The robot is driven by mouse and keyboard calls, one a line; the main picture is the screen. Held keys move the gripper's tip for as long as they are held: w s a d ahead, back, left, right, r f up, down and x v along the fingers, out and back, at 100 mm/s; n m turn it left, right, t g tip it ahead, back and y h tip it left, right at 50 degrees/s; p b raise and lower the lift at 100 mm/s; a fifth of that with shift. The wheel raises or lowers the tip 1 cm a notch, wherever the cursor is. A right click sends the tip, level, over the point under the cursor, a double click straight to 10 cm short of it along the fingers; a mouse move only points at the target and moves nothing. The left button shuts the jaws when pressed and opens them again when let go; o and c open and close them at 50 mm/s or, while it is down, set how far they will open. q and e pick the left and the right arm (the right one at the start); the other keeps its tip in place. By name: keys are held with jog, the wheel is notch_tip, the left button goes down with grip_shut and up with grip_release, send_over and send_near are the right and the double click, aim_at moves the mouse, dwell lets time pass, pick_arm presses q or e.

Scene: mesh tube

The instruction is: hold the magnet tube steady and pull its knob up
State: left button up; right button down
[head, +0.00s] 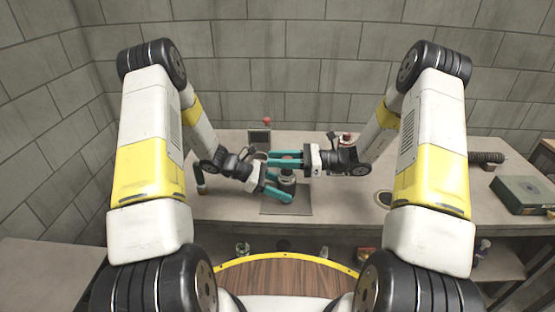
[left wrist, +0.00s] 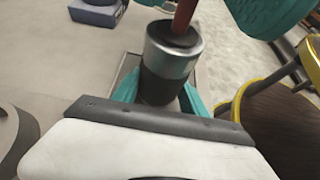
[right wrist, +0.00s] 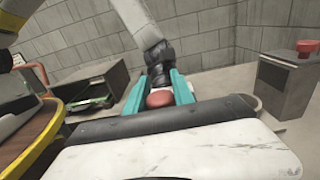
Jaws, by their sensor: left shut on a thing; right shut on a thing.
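The magnet tube (head: 287,179) is a dark cylinder with a silver upper part, standing upright on a grey mat (head: 300,207). In the left wrist view the tube (left wrist: 170,62) has a red rod (left wrist: 183,16) rising from its top. My left gripper (head: 277,187) is shut around the tube, one finger on each side. My right gripper (head: 287,158) is above it, shut on the red knob (right wrist: 160,97), which sits between its teal fingers in the right wrist view. The fingers partly hide the tube and knob in the head view.
A grey box with a red button (right wrist: 285,82) stands on the table. A green box (head: 525,193) and a dark ribbed cylinder (head: 487,157) lie at the right. A round disc (head: 384,198) is near the right arm. The table front right of the mat is clear.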

aim_at(280, 172)
dwell(0.9)
pick_arm(q)
jog(key=shift+a, duration=0.1)
pick_arm(e)
notch_tip(280, 172, up, 5)
pick_arm(q)
jog(key=shift+f, duration=0.1)
pick_arm(e)
jog(key=c, duration=1.1)
grip_release()
jog(key=shift+o, duration=0.2)
jog(key=shift+d, duration=0.1)
jog(key=shift+d, duration=0.3)
jog(key=d, duration=1.1)
jog(key=shift+d, duration=0.15)
